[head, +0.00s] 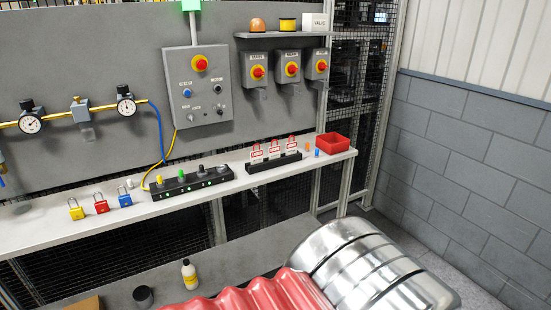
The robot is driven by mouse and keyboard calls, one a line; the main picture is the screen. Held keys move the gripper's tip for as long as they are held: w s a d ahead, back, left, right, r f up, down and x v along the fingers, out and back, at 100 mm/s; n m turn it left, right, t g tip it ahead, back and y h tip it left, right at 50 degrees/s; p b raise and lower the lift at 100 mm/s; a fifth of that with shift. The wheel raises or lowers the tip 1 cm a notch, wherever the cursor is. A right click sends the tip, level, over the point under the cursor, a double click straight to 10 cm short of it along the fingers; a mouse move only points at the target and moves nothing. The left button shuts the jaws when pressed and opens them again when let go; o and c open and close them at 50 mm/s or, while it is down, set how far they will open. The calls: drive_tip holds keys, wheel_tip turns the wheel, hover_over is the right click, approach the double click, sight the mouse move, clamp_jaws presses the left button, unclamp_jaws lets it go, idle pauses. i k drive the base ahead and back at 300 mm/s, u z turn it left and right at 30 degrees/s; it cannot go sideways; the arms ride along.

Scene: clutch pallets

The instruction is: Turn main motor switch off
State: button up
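Three grey switch boxes hang in a row under a small shelf on the grey panel. My gripper is not in view.
A pale bench (150,208) runs below, with padlocks (101,203), a black indicator strip (190,183), a rack of red tags (274,154) and a red bin (333,145). A bottle (189,274) stands lower down. Gauges (126,104) sit left, a block wall (470,160) right.

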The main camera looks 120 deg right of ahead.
sight(257, 72)
drive_tip(key=k, duration=2.95)
drive_tip(key=z, duration=2.05)
